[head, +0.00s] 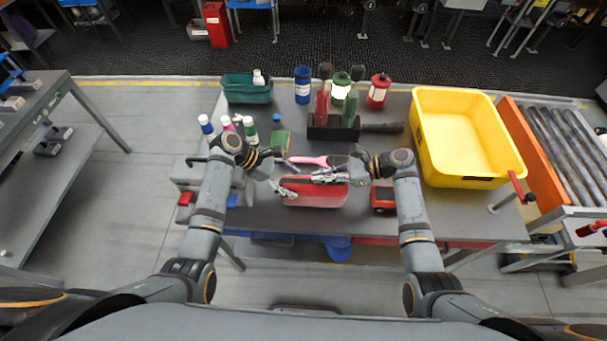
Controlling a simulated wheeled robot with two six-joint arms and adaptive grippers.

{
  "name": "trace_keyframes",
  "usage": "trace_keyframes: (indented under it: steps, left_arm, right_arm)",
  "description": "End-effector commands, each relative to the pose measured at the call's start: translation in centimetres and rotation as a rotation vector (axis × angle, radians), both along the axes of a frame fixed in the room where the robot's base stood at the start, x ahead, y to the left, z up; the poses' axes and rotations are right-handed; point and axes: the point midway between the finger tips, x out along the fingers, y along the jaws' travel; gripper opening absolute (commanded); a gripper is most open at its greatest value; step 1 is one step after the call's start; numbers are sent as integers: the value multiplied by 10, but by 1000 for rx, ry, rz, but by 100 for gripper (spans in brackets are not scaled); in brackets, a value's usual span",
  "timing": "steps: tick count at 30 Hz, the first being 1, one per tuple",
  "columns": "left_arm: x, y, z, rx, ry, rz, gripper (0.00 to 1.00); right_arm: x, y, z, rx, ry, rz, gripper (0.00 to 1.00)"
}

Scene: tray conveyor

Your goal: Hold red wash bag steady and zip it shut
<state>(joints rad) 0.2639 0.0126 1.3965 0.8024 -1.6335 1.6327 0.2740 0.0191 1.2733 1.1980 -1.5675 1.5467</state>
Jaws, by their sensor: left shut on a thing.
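The red wash bag (318,199) lies on the grey table in front of me, in the middle of the head view. My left gripper (283,190) is shut on the bag's left end. My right gripper (322,179) is at the bag's far upper edge, right of the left gripper. Its fingers are too small and overlapped with the bag to tell whether they are open or shut. The zip and its pull are not clearly visible.
A pink-handled brush (308,161) lies just behind the bag. A red block-like item (383,198) is right of it.

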Motion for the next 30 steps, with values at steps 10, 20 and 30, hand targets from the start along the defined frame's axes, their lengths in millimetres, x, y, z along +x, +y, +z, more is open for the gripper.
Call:
trace_keyframes:
  steps: [10, 20, 30]
  left_arm:
    - [0, 1, -1, 3, 1, -1, 7]
    - [0, 3, -1, 8, 0, 0, 7]
    - [-1, 2, -2, 6, 2, -1, 7]
  right_arm:
    - [0, -60, -1, -5, 0, -1, 0]
    - [0, -62, -1, -8, -1, -2, 6]
    - [0, -61, 0, -3, 0, -1, 26]
